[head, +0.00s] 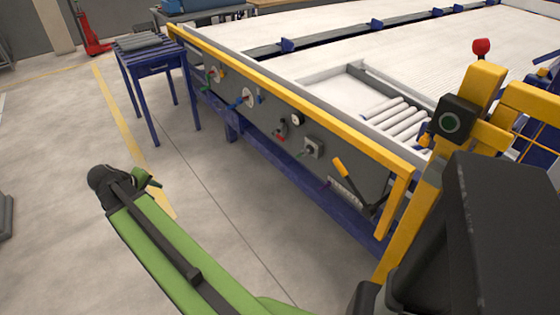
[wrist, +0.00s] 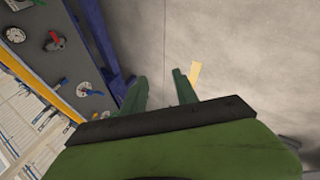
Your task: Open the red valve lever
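The red valve lever (head: 280,133) is on the dark side panel of the table, below a small round gauge. It is small in the head view, and I cannot tell exactly how its handle is turned. It also shows near the left of the wrist view (wrist: 55,38), on a grey valve body. My gripper (head: 146,180) is out over the floor, well to the left of the panel and apart from the lever. In the wrist view its two green fingers (wrist: 160,84) stand apart with bare floor between them.
A blue side table (head: 155,65) stands at the far end. The floor beside the panel is clear.

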